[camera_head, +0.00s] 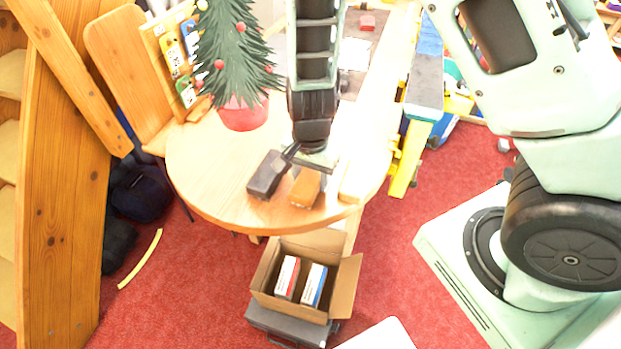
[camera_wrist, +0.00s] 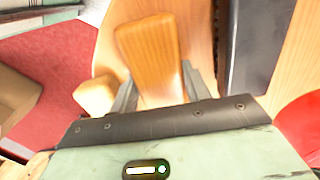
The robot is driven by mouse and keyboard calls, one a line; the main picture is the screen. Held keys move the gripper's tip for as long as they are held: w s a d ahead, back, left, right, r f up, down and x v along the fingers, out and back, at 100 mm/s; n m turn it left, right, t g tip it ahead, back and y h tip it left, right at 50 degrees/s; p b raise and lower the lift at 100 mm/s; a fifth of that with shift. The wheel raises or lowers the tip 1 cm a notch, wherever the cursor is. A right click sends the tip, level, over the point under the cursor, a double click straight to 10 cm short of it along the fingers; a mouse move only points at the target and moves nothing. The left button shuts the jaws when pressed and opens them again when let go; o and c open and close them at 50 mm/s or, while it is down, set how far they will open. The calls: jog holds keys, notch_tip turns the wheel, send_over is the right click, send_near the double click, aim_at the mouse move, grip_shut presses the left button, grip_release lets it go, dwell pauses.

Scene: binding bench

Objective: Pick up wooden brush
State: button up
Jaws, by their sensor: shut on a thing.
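The wooden brush (camera_head: 306,188) is an orange-brown block near the front edge of the round wooden table (camera_head: 215,185). My gripper (camera_head: 308,164) points down over it from above. In the wrist view the brush (camera_wrist: 150,50) lies between the two grey fingers of my gripper (camera_wrist: 158,88), which are shut on it. Part of the brush is hidden by the gripper body in the wrist view. I cannot tell whether it still touches the tabletop.
A dark block (camera_head: 267,174) lies just left of the brush, and a pale wooden block (camera_head: 351,186) lies to its right. A small tree in a red pot (camera_head: 243,115) stands behind left. Below the table edge, an open cardboard box (camera_head: 341,291) holds two small boxes.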

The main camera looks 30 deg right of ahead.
aim_at(311, 176)
notch_tip(311, 176, up, 10)
jog(key=shift+r+p, duration=0.1)
jog(key=shift+p, duration=0.4)
jog(key=o, duration=0.4)
jog(key=shift+c, duration=1.2)
